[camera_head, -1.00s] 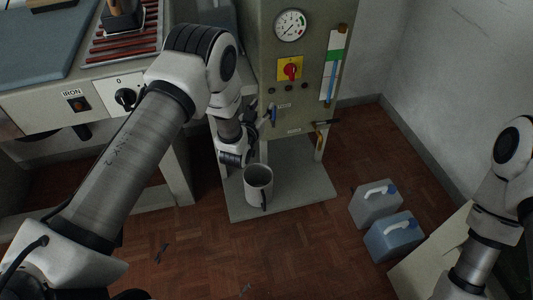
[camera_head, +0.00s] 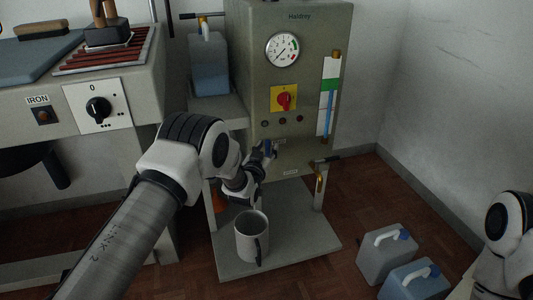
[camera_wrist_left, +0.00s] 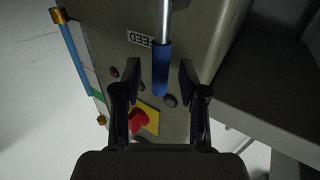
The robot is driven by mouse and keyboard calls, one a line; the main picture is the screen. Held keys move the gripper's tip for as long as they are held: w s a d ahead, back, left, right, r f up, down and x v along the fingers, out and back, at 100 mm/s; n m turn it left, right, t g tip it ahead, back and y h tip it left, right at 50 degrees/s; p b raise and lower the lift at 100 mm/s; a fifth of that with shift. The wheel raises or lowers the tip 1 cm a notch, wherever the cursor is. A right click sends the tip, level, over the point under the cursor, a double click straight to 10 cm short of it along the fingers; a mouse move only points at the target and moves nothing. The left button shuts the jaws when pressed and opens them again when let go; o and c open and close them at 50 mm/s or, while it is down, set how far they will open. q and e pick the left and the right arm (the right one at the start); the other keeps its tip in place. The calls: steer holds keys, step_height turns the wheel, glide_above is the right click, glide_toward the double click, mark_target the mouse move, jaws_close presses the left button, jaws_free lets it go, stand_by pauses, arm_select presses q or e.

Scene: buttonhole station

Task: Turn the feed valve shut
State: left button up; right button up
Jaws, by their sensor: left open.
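The feed valve is a metal lever with a blue grip (camera_wrist_left: 161,70), beside the FEED label (camera_wrist_left: 140,39) on the front of the grey-green boiler cabinet (camera_head: 310,100). In the left wrist view the blue grip hangs between the two fingers of my left gripper (camera_wrist_left: 158,82). The fingers are open, with a visible gap on each side of the grip. In the head view my left gripper (camera_head: 264,153) is at the lower front of the cabinet, largely covering the lever. My right gripper is out of view; only part of its arm shows at the right edge.
A red knob on a yellow plate (camera_head: 284,97) and a gauge (camera_head: 282,49) are above the lever. A brass drain tap (camera_head: 320,178) is to its right. A grey mug (camera_head: 251,240) stands on the lower shelf. Two jugs (camera_head: 386,256) stand on the floor.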

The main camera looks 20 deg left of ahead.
arm_select(q)
jaws_close()
